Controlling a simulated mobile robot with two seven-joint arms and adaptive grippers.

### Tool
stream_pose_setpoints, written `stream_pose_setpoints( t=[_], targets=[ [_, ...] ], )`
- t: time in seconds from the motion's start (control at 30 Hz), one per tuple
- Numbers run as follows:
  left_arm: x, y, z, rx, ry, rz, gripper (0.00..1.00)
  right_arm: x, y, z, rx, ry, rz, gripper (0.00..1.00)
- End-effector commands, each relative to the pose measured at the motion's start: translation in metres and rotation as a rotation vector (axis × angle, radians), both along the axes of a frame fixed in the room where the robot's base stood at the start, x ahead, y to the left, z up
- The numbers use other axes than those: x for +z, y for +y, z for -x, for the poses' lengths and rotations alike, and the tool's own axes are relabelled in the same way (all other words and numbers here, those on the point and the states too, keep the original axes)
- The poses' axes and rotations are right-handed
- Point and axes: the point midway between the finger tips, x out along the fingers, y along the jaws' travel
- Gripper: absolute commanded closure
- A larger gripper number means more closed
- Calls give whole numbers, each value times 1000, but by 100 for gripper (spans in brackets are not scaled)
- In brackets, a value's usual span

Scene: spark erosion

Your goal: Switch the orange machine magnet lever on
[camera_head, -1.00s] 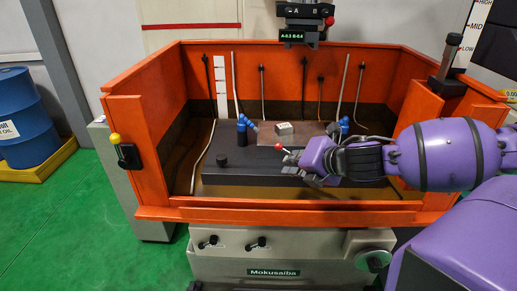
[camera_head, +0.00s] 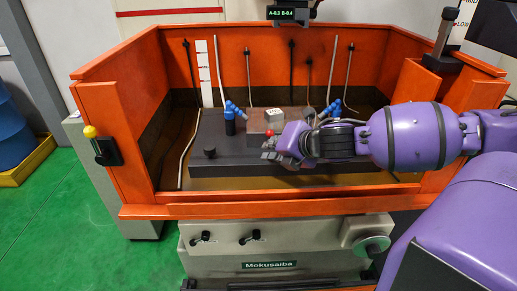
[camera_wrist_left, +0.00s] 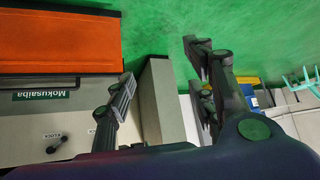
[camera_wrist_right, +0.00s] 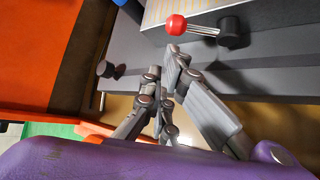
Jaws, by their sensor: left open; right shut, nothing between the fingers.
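The magnet lever has a red ball knob (camera_wrist_right: 176,25) on a thin metal rod that runs to a dark round hub (camera_wrist_right: 232,32) on the side of the machine's work block. In the head view the red knob (camera_head: 270,133) shows just above my right gripper's fingertips; the hub is hidden there. My right gripper (camera_wrist_right: 166,68) is shut and empty. In the right wrist view its fingertips are close below the knob, with a small gap in the picture; contact cannot be told. My left gripper (camera_wrist_left: 160,65) is open and empty, beside the machine's front; it is outside the head view.
The orange tank walls (camera_head: 270,208) surround the dark work block (camera_head: 210,172). Blue nozzles (camera_head: 229,115) and a black knob (camera_head: 209,152) stand on or by it. Green floor (camera_head: 60,220) is clear at left.

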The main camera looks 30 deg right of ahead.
Motion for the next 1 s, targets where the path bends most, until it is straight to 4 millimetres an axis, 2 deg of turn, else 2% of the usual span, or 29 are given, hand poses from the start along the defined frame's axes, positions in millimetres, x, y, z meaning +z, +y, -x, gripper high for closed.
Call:
stream_pose_setpoints(
  t=[0.03,0.1,0.3,0.83,1.0],
  targets=[
    [-8,0,4,4,11,2,50,-10,1,-7,0,5,-2,100],
    [-11,-1,3,8,9,3,50,-14,2,-16,1,3,-3,100],
    [-7,0,-7,13,-15,2,50,-19,2,-31,1,-1,0,100],
    [-11,5,-1,12,-4,-6,50,-20,2,-35,0,-4,-3,100],
    [-14,3,2,10,3,-5,50,-19,2,-43,0,-19,-27,100]
  ],
)
